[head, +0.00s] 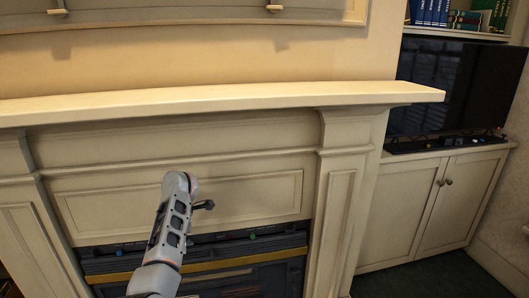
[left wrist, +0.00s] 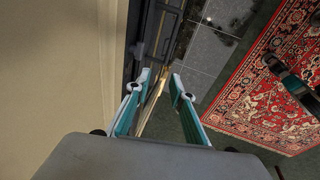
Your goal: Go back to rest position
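One of my arms, light grey with dark slots, rises from the bottom left of the head view in front of the fireplace. Its gripper fingers cannot be made out there. In the left wrist view my left gripper (left wrist: 159,76) shows two teal and white fingers, spread apart with nothing between them. Below them are the dark fireplace front and the floor. My right gripper is in neither view.
The cream mantel shelf (head: 230,97) juts out above the fireplace insert (head: 245,245). At right, a television (head: 455,85) stands on a cabinet (head: 432,205). In the left wrist view, a red patterned rug (left wrist: 262,85) lies beside grey tiles (left wrist: 205,48).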

